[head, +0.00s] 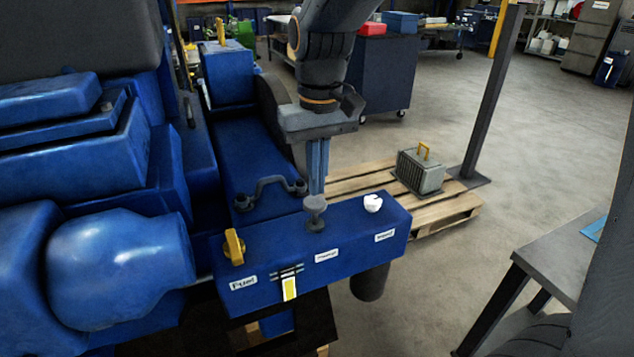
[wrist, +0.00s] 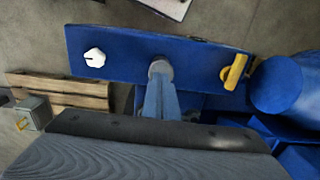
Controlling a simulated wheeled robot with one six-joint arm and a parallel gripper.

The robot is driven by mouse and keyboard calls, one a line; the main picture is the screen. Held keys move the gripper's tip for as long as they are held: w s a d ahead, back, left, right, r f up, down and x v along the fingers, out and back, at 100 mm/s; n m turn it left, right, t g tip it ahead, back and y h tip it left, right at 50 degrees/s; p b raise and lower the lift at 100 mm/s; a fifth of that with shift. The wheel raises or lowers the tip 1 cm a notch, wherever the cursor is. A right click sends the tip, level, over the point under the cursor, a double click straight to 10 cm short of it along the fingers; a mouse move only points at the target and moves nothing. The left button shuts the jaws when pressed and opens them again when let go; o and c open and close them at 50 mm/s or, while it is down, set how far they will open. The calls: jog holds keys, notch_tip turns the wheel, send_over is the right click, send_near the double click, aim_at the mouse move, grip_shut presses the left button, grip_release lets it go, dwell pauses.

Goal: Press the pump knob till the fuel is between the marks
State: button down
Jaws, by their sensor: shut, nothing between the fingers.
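The grey pump knob (head: 315,207) stands on top of the blue panel box (head: 345,233). My gripper (head: 317,190) is shut and empty, pointing down with its fingertips right at the knob's top; whether they touch it I cannot tell. In the wrist view, the round knob (wrist: 160,68) shows just beyond the fingertips (wrist: 159,80). The fuel gauge (head: 289,288) is a small window on the box's front face, with yellow fuel in it and dark marks above. The fuel's exact level against the marks is too small to tell.
A yellow lever (head: 234,247) stands left of the knob and a white knob (head: 373,203) right of it. A dark handle pipe (head: 268,190) lies behind. A pallet (head: 440,207) carries a grey box (head: 420,172). A grey table (head: 570,250) stands at the right.

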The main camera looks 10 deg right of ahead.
jog(key=shift+f, duration=0.95)
